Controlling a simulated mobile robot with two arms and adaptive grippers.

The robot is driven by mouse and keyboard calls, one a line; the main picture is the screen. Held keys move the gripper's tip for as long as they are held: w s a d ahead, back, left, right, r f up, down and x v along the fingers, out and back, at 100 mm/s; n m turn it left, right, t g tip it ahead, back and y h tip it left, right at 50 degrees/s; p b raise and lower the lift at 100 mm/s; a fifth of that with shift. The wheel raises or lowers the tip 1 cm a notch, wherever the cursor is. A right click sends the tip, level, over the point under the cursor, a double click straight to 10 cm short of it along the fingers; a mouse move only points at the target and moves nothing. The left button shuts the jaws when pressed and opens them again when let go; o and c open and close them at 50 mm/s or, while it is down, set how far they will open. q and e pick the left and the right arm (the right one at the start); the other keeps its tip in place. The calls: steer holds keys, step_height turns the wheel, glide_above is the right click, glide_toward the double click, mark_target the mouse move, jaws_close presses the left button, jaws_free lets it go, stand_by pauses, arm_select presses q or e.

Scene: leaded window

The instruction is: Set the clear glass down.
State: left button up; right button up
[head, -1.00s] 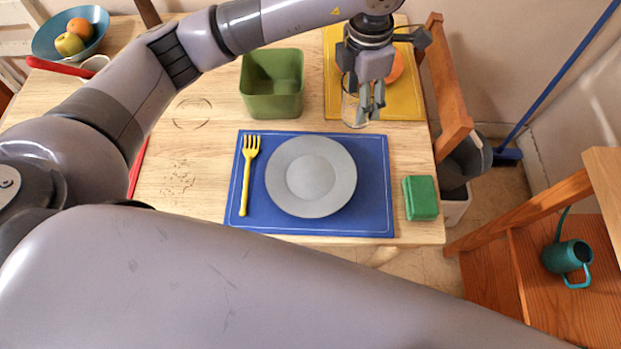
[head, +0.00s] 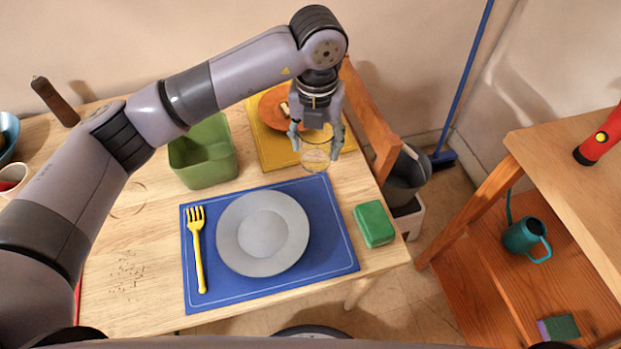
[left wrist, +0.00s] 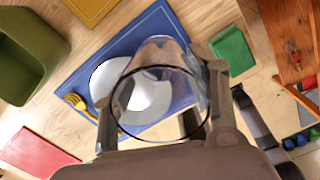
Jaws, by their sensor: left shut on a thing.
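The clear glass (head: 316,156) is between the fingers of my left gripper (head: 316,143), which is shut on it. In the head view it shows over the far right corner of the blue placemat (head: 335,240), just in front of the yellow mat. The left wrist view also shows the glass (left wrist: 160,85), with its round rim towards the camera and the mat seen through it. I cannot tell whether its base touches the table. A grey plate (head: 262,234) lies on the blue mat with a yellow fork (head: 198,250) to its left.
A green bin (head: 205,165) stands left of the yellow mat (head: 275,150), which bears an orange plate (head: 275,105). A green sponge (head: 374,224) lies right of the blue mat.

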arm_select(q)
step_height(320, 180, down, 12)
steer(key=shift+f+p, duration=0.1)
steer(key=shift+p, duration=0.6)
steer(key=shift+f, duration=0.35)
steer(key=shift+f, duration=0.2)
steer(key=o, duration=1.3)
steer(key=shift+r, duration=0.1)
